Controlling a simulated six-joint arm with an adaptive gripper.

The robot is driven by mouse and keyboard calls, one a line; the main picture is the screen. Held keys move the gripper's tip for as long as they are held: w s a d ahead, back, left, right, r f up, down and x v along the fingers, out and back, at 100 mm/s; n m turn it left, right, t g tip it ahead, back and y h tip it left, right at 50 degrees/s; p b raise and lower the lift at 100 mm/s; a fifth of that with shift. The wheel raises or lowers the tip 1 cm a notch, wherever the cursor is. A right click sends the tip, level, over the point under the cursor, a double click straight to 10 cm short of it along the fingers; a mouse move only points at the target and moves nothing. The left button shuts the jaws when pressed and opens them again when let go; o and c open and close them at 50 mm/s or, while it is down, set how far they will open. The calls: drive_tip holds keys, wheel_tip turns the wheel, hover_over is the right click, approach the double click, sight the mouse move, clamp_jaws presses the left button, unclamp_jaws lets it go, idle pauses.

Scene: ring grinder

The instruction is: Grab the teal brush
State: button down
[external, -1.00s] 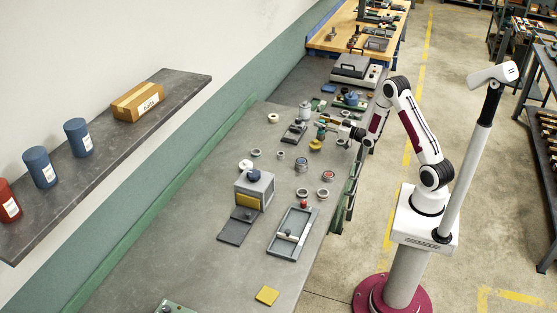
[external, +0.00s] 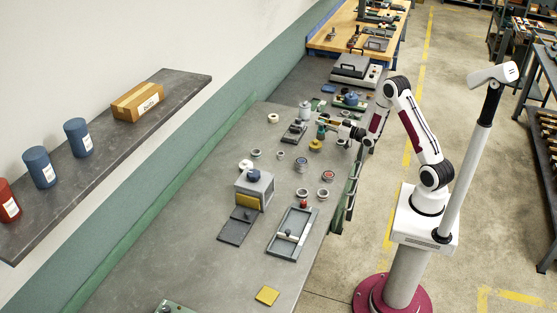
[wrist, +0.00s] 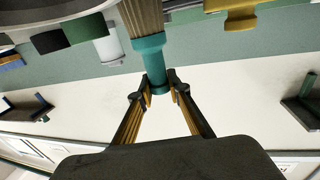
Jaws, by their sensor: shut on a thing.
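The teal brush (wrist: 150,50) shows in the wrist view with its teal handle between my fingertips and its tan bristles toward the top of the picture. My gripper (wrist: 159,88) is shut on the handle, one finger on each side. In the external view the teal brush (external: 321,131) is a small teal shape at the end of my gripper (external: 327,126), over the grey bench near its right side. The fingers are too small there to make out. I cannot tell whether the bristles touch the bench.
A yellow piece (external: 315,145) lies close to the brush on the grey bench (external: 185,230). Several rings, a grey box machine (external: 254,190) and a grey tray (external: 292,232) stand nearer. A grey case (external: 355,68) stands farther back. The front left of the bench is mostly clear.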

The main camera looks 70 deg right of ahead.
drive_tip(key=shift+r, duration=4.95)
